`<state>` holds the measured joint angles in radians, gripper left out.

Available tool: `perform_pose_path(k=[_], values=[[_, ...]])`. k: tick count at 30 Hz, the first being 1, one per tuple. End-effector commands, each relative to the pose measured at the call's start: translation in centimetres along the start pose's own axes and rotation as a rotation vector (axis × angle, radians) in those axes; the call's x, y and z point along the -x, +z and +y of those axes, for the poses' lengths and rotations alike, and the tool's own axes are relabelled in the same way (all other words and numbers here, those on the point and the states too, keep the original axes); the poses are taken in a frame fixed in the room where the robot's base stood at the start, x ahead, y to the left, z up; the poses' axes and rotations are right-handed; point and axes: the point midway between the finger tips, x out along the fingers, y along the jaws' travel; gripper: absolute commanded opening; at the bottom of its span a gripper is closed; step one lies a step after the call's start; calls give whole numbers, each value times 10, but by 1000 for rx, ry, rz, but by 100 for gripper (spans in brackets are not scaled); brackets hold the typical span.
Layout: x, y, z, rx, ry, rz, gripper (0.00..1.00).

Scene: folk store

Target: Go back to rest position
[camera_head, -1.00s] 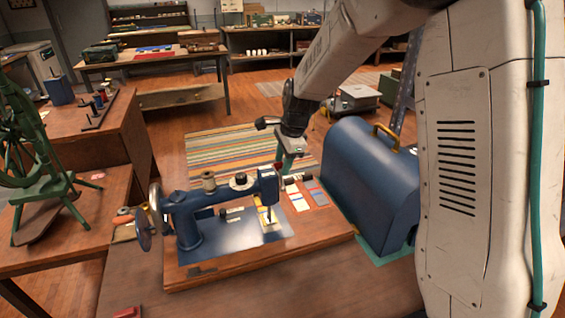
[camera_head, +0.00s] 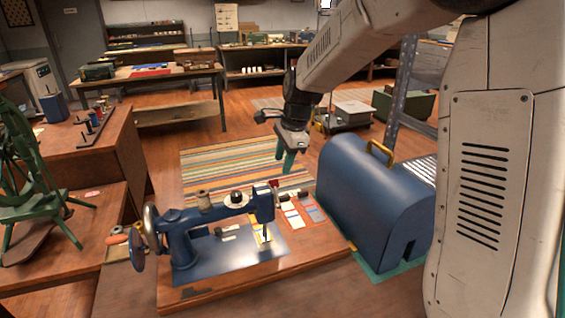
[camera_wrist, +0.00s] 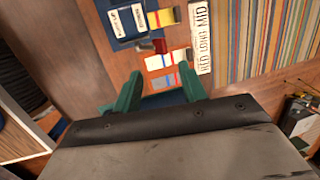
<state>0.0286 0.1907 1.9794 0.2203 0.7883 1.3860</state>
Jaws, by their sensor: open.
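My gripper (camera_head: 289,160) hangs from the arm just behind the blue sewing machine (camera_head: 190,232) in the head view, pointing down. In the wrist view my gripper (camera_wrist: 158,88) shows two green fingers spread apart, with nothing between them. Below and beyond the fingers lie coloured cards (camera_wrist: 165,62) on the wooden base, and a label strip (camera_wrist: 201,42) with lettering. The sewing machine stands upright on its wooden base (camera_head: 300,258) on the table. The gripper is apart from the machine.
A blue domed case (camera_head: 375,190) with a yellow handle stands to the right on a green mat. A striped rug (camera_head: 225,165) lies on the floor behind. A green spinning wheel (camera_head: 25,165) stands at the left. Open floor (camera_head: 160,160) lies beyond the table.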

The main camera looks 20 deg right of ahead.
Motion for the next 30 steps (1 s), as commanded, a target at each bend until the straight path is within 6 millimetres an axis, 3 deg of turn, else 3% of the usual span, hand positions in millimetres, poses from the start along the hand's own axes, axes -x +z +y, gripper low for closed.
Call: perform_pose_path(k=[20, 24, 26, 30], values=[[0, 0, 0, 1, 0, 0, 42], [0, 0, 2, 67, 9, -2, 42], [-1, 0, 6, 135, 27, -3, 42], [-6, -2, 41, 364, 119, -17, 42]])
